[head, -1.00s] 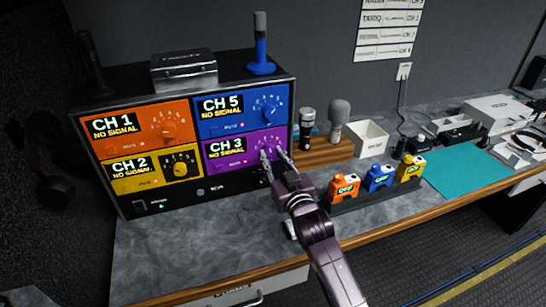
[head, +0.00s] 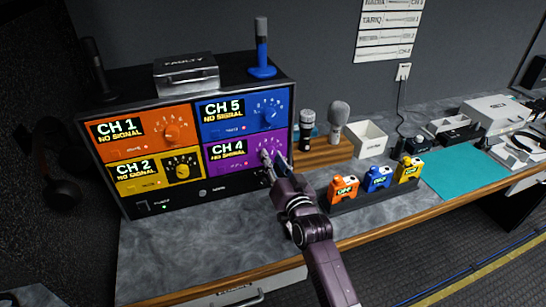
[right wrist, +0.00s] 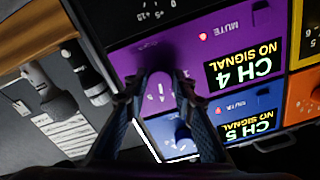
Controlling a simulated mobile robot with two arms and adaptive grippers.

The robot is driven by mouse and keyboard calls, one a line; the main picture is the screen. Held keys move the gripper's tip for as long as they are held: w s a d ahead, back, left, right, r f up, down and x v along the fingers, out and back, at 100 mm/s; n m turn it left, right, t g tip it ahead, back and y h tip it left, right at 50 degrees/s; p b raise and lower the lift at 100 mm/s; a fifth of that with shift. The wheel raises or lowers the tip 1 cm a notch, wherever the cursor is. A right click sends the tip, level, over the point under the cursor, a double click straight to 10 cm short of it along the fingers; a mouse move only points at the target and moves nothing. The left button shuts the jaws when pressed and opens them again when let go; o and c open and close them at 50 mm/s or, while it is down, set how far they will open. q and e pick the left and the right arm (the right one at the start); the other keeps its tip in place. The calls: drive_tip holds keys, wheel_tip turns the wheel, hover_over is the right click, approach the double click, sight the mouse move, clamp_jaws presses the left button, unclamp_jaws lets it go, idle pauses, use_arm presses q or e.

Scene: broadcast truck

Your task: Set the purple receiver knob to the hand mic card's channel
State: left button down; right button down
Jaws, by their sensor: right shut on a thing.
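The purple receiver panel (head: 228,167) is at the lower right of the rack, and its display reads CH 4 NO SIGNAL. Its purple knob (right wrist: 160,90) sits between the fingers of my right gripper (right wrist: 161,84) in the right wrist view. In the head view my right gripper (head: 273,161) reaches the panel's right side and is shut on the knob, largely covering it. A white sheet of name rows (head: 389,30) hangs on the wall; TARIQ is readable, but most channel text is too small to read. My left gripper is not in view.
Orange CH 1 (head: 158,132), blue CH 5 (head: 255,112) and yellow CH 2 (head: 150,175) panels surround the purple one. Two microphones (head: 338,118) stand right of the rack. Coloured packs (head: 377,179) sit in a holder near my right arm. The counter front-left is clear.

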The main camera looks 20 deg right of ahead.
idle(0.3)
drive_tip(key=c, duration=1.6)
unclamp_jaws()
drive_tip(key=shift+s+f, duration=0.1)
drive_tip(key=shift+s, duration=0.45)
drive_tip(key=s, duration=1.1)
drive_tip(key=shift+d, duration=0.25)
